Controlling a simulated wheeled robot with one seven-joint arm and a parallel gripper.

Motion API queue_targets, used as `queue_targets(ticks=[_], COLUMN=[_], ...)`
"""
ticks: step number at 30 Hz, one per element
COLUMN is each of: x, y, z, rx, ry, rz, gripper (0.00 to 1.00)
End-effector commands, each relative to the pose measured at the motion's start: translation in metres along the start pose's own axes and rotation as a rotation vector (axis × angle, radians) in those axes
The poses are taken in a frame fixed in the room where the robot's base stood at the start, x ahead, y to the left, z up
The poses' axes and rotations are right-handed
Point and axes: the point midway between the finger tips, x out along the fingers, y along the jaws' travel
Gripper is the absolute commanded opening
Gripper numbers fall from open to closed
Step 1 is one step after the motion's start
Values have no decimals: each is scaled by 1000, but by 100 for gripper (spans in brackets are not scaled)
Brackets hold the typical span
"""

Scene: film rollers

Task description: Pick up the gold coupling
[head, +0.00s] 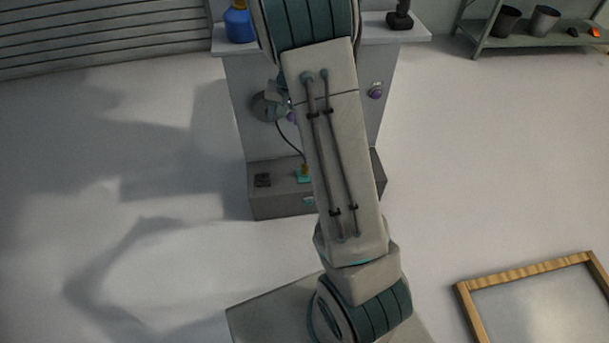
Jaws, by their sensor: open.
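A small gold piece (304,168), which looks like the gold coupling, stands on a teal base on top of a low grey box (270,206). It is tiny here and sits right at the left edge of my own arm, which may cover part of it. A dark cable runs from the upper left down toward it; I cannot tell whether they are joined. My arm crosses the middle of the view, in front of the box and the grey stand. I cannot make out my gripper; it is probably hidden behind the arm or out of frame.
A grey stand (240,88) rises behind the box, with a purple knob (376,91) and a round grey part (266,106). A blue container (239,25) stands on top. A wood-edged frame (467,307) lies lower right. The left floor is clear.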

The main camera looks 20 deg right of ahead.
Motion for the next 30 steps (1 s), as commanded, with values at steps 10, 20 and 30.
queue_targets(ticks=[10, 20, 30], x=[193, 295, 344], y=[56, 95, 109], z=[-48, -68, -74], rx=[89, 102, 103], ry=[73, 139, 144], rz=[129, 220, 229], gripper=[54, 54, 54])
